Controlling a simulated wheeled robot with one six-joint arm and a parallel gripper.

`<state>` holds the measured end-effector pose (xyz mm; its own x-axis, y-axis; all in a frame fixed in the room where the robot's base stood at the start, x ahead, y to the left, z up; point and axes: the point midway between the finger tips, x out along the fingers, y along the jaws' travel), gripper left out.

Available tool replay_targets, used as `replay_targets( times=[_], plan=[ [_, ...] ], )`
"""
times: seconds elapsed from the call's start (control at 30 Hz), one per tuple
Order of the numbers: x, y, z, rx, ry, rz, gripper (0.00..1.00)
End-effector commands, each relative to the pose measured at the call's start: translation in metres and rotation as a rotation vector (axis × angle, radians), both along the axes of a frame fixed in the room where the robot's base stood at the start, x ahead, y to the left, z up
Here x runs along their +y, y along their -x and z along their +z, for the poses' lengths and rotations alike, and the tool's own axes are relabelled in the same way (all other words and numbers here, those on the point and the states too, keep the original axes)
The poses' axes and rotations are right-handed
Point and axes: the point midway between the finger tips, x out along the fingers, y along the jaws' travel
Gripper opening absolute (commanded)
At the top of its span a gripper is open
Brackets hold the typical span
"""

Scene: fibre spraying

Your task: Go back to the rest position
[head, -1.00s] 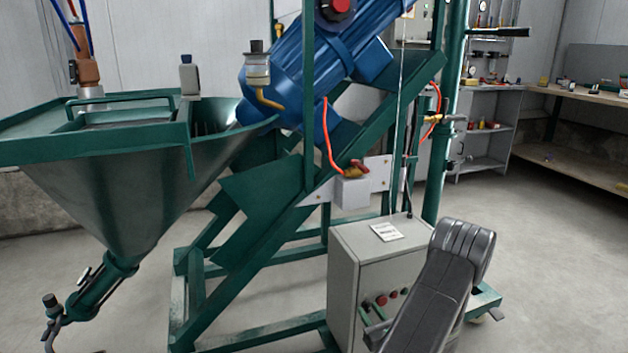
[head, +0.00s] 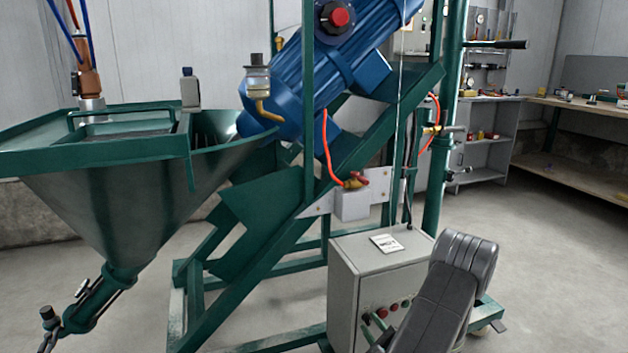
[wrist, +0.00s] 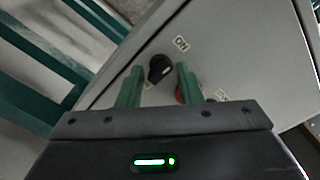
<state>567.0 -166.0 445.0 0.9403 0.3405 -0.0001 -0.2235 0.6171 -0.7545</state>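My gripper (wrist: 158,88) has two green fingers that stand apart with nothing between them, in front of the grey control box (wrist: 240,45). In the wrist view a black rotary knob (wrist: 160,68) sits on the panel just beyond the gap. A red button (wrist: 183,94) is partly hidden behind the right finger. In the head view my dark grey arm reaches down at the lower right beside the control box (head: 345,275), and it hides part of the front panel. Whether a finger touches the panel cannot be told.
An orange hose (head: 327,150) hangs above the box. Shelves and a workbench (head: 570,105) stand at the back right, with clear floor before them.

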Motion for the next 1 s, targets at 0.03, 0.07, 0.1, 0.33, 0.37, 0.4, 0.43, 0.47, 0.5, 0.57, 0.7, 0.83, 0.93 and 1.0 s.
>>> replay_targets(
  times=[0.03,0.07,0.1,0.33,0.37,0.4,0.43,0.47,0.5,0.57,0.7,0.83,0.93,1.0],
  plan=[
    [0.0,0.0,0.0007,-0.012,0.034,0.0,0.33],
    [0.0,0.0,0.0008,-0.02,0.055,0.0,0.33],
    [0.0001,0.0,0.0008,-0.031,0.086,0.0,0.33],
    [0.0,0.0,0.0012,-0.093,0.257,0.0,0.33],
    [0.0,0.0,0.0013,-0.101,0.278,0.0,0.33],
    [-0.0001,0.0,0.0014,-0.112,0.308,0.0,0.33],
    [-0.0001,-0.0001,0.0016,-0.12,0.331,0.0,0.33],
    [-0.0001,-0.0002,0.0017,-0.128,0.354,0.0,0.33],
    [-0.0001,-0.0001,0.0019,-0.139,0.383,0.0,0.33],
    [0.0,0.0,0.0018,-0.154,0.426,0.0,0.33],
    [0.0001,0.0002,0.0016,-0.188,0.519,0.0,0.33],
    [0.0001,0.0001,0.0014,-0.212,0.585,0.0,0.33],
    [0.0,0.0001,0.001,-0.224,0.619,0.0,0.33],
    [0.0,0.0001,0.0006,-0.229,0.633,0.0,0.33]
  ],
)
